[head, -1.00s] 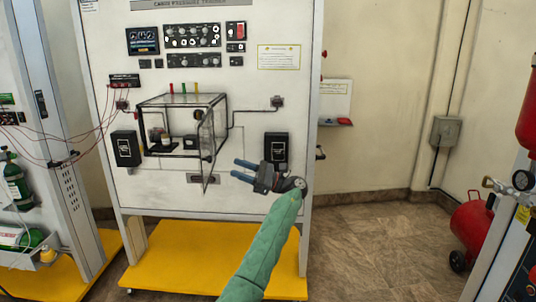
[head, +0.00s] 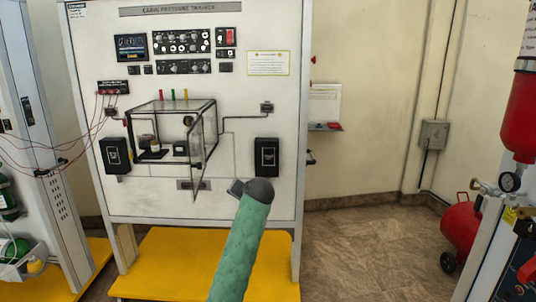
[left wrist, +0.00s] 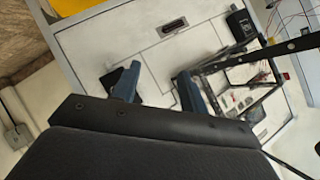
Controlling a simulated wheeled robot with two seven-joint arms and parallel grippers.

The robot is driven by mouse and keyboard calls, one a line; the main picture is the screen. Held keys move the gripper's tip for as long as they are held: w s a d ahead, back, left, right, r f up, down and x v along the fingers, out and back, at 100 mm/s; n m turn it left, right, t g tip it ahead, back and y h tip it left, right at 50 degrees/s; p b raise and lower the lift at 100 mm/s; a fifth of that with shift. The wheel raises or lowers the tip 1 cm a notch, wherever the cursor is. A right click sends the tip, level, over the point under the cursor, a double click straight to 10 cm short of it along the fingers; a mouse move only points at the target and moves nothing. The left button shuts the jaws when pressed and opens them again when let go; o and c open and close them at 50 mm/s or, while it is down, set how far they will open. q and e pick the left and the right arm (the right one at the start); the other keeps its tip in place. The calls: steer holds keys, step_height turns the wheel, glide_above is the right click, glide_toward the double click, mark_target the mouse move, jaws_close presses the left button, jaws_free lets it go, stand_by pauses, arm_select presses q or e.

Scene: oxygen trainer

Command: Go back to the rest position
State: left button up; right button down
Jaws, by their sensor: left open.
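My left arm with its green sleeve comes up from the bottom middle of the head view. My left gripper (head: 237,187) is mostly hidden there behind its dark wrist, in front of the panel's lower part. In the left wrist view my left gripper (left wrist: 158,82) shows two blue fingers spread apart with nothing between them. The clear chamber (head: 158,107) with a black frame is on the white panel, its door (head: 197,160) swung open. The chamber also shows in the left wrist view (left wrist: 262,104). My right gripper is not in view.
The white trainer panel (head: 85,60) stands on a yellow base (head: 165,260). Black boxes (head: 266,157) (head: 115,155) flank the chamber. Red wires hang at the left. A red tank (head: 462,225) and a red cylinder (head: 517,125) are at the right. The floor (head: 350,245) between is clear.

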arm_select(q)
steer(key=s+f+n+g+h, duration=0.15)
steer(key=s+f+h, duration=0.25)
steer(key=s+f, duration=0.9)
steer(key=s+f+g+h, duration=0.2)
steer(key=s+f+h, duration=0.1)
steer(key=s+f, duration=1.05)
steer(key=s+a+f+g, duration=0.2)
steer(key=s+f+g, duration=0.1)
steer(key=s+f, duration=1.1)
steer(key=s+a+f+g, duration=0.3)
steer(key=s+f, duration=1)
steer(key=s, duration=0.9)
steer(key=shift+s+a+f, duration=0.2)
steer(key=shift+a+f, duration=0.1)
steer(key=shift+f, duration=0.05)
steer(key=shift+w, duration=0.1)
